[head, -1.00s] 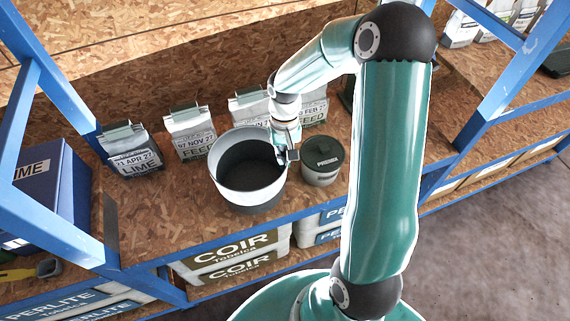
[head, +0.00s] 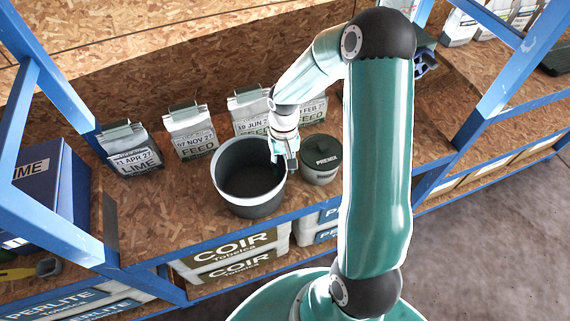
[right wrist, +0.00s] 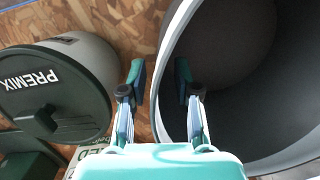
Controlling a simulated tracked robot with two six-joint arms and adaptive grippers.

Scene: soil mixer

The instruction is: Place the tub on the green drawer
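An open round tub (head: 229,202) with a pale rim and dark inside stands on the wooden shelf. It fills the right of the right wrist view (right wrist: 285,120). My right gripper (head: 284,155) is at its right rim. In the right wrist view my gripper's fingers (right wrist: 160,80) are apart, one outside the tub wall and one over its inside, with gaps to the wall. A smaller lidded tub marked PREMIX (head: 320,172) stands close to the right and also shows in the right wrist view (right wrist: 50,95). No green drawer is recognisable. My left gripper is out of view.
Feed and lime bags (head: 190,130) stand behind the tub. A blue LIME box (head: 45,185) is at the left. Blue posts (head: 60,90) frame the shelf. Coir packs (head: 235,250) lie below. Bare shelf (head: 150,215) shows left of the tub.

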